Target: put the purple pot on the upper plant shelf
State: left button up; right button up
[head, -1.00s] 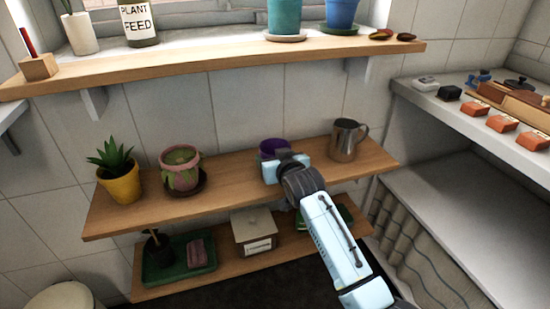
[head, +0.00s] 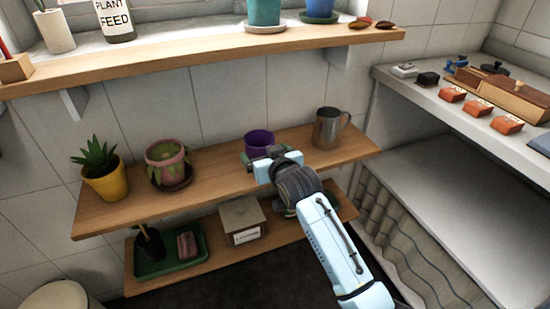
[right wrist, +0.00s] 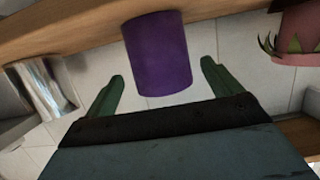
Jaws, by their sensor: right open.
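The purple pot (head: 258,140) stands upright on the middle wooden shelf (head: 225,182), left of a metal jug. My right gripper (head: 257,160) is open and empty in front of the pot, hiding its lower part in the head view. In the right wrist view, the pot (right wrist: 158,55) is beyond the open fingers (right wrist: 162,86), lined up with the gap between them. The top wooden shelf (head: 200,66) runs above, under the window. My left gripper is not in view.
The metal jug (head: 330,128) stands right of the pot. A pink pot with a plant (head: 167,163) and a yellow pot (head: 107,182) are to the left. The top shelf bears a teal pot (head: 263,10), a blue pot and a plant feed bottle (head: 115,20); its front middle-left is clear.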

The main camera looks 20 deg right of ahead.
jog(key=p+v, duration=0.2)
jog(key=v, duration=0.5)
jog(key=s+d+f+g, duration=0.25)
jog(key=s+f, duration=0.35)
jog(key=f, duration=0.3)
jog(key=s+d+f+g, duration=0.1)
jog(key=s+f+g, duration=0.2)
jog(key=s+f, duration=0.35)
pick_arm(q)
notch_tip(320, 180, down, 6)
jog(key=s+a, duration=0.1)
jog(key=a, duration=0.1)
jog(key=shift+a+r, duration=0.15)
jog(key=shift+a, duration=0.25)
pick_arm(e)
jog(key=s+d+f+n+g, duration=0.1)
jog(key=s+d+f+g, duration=0.1)
jog(key=s+f, duration=0.5)
jog(key=s+d+f+g+h, duration=0.1)
jog(key=s+f+g, duration=0.3)
jog(key=s+f, duration=0.4)
jog(key=s+d, duration=0.1)
jog(key=s, duration=0.2)
jog(key=shift+d+n, duration=0.4)
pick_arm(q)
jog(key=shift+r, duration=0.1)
pick_arm(e)
jog(key=shift+s+g, duration=0.1)
jog(key=shift+g, duration=0.15)
